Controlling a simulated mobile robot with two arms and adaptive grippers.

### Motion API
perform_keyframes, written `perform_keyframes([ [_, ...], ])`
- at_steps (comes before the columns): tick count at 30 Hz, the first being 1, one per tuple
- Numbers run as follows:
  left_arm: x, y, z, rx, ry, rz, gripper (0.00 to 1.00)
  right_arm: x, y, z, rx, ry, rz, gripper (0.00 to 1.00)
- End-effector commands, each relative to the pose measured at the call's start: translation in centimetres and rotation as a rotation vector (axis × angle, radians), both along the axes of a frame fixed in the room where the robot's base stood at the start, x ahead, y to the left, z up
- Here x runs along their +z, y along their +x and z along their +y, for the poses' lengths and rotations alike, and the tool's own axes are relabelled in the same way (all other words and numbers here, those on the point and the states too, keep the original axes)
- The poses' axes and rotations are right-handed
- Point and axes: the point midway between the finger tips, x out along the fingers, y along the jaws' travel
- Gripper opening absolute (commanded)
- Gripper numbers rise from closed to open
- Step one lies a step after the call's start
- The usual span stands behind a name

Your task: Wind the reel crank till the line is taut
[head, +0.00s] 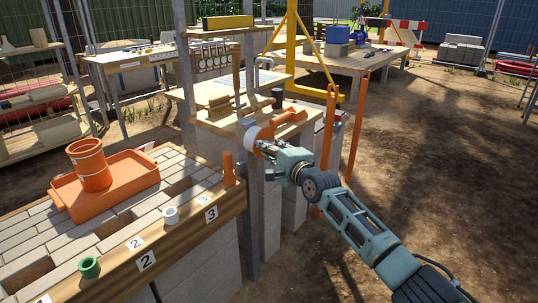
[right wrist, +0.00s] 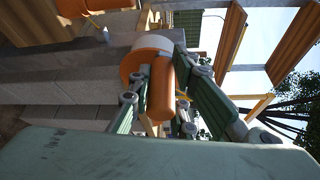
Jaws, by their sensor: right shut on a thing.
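The reel (head: 251,132) is an orange disc with a pale drum, fixed at the front edge of a wooden board in the head view. In the right wrist view the reel (right wrist: 133,64) lies just beyond my fingers. My right gripper (head: 264,149) is at the reel's front face. In the wrist view its green fingers are on both sides of an orange cylindrical crank grip (right wrist: 161,92), shut on it. The crank arm is mostly hidden by the gripper. I cannot make out the line or how tight it is. My left gripper is not in view.
An orange lever-like part (head: 289,117) lies on the board right of the reel. Orange posts (head: 357,130) stand close to my right arm. A brick-topped bench (head: 125,215) with an orange tray (head: 125,187) is at left. Bare ground lies open at right.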

Motion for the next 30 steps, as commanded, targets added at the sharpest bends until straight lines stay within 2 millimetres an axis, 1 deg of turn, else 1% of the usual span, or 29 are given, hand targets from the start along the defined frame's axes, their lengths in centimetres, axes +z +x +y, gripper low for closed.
perform_keyframes([
  [1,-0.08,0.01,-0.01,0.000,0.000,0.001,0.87,0.29,0.26,-0.40,-0.007,0.008,0.003,0.00],
  [16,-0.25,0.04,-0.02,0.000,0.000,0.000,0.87,0.16,0.36,-0.56,-0.009,0.014,0.016,0.00],
  [17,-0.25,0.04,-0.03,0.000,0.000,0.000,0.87,0.15,0.37,-0.56,-0.009,0.014,0.016,0.19],
  [22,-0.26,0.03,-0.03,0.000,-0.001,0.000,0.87,0.07,0.31,-0.46,-0.008,0.012,0.017,0.34],
  [23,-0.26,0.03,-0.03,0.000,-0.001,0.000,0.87,0.07,0.30,-0.43,-0.007,0.012,0.018,0.35],
  [30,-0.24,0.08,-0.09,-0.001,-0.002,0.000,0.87,0.04,0.20,-0.23,-0.004,0.012,0.019,0.35],
])
